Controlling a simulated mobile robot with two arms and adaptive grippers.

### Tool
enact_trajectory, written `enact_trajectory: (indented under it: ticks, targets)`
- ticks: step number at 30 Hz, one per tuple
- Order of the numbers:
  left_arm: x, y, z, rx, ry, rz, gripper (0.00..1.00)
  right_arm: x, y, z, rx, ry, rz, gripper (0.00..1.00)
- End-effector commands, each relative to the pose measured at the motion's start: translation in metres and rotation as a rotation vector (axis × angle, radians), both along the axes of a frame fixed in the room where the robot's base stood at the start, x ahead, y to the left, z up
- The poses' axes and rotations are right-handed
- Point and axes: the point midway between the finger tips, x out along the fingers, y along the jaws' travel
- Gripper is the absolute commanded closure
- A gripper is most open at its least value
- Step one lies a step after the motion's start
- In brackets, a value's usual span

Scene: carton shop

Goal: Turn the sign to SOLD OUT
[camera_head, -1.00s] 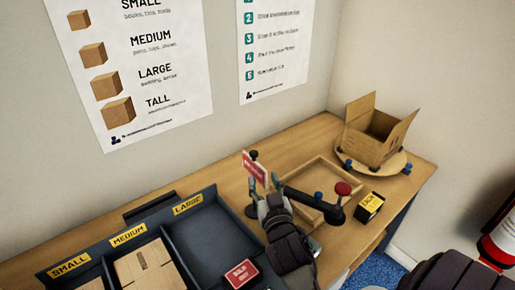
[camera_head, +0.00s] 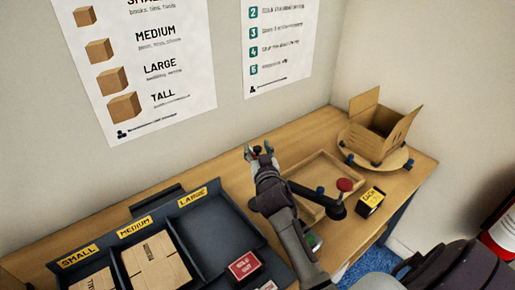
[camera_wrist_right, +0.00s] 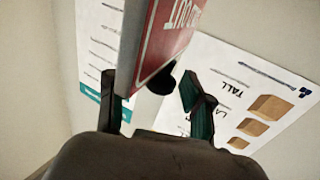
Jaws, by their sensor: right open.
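The sign shows in the right wrist view as a red panel (camera_wrist_right: 172,38) with white letters ending in "OUT", upside down in the picture. A pale side of it faces left, and a dark round knob sits at its lower end. My right gripper (camera_head: 259,150) is open, reaching over the table in the head view and covering most of the sign. In the wrist view its two fingers (camera_wrist_right: 150,92) stand apart on either side of the sign's lower end; I cannot tell whether they touch it. My left gripper is not in view.
A wooden tray (camera_head: 322,168), a red-knobbed arm (camera_head: 344,185), a yellow-black box (camera_head: 370,202) and an open carton (camera_head: 377,130) lie to the right.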

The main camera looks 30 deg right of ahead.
Motion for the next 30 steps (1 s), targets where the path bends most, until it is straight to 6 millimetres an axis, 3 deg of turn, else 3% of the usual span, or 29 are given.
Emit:
enact_trajectory:
  ticks: [2, 11, 20, 30]
  targets:
    - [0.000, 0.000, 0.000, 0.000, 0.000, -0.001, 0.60, 0.000, 0.000, 0.000, 0.000, 0.000, 0.000, 0.48]
    - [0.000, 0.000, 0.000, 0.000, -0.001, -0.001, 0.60, 0.000, 0.000, 0.000, 0.000, 0.000, 0.000, 0.98]
    - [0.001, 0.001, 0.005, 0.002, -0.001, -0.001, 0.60, 0.000, 0.000, 0.001, -0.001, 0.002, 0.022, 1.00]
    - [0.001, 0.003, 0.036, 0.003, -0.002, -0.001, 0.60, -0.001, -0.003, 0.005, -0.008, 0.006, 0.211, 1.00]
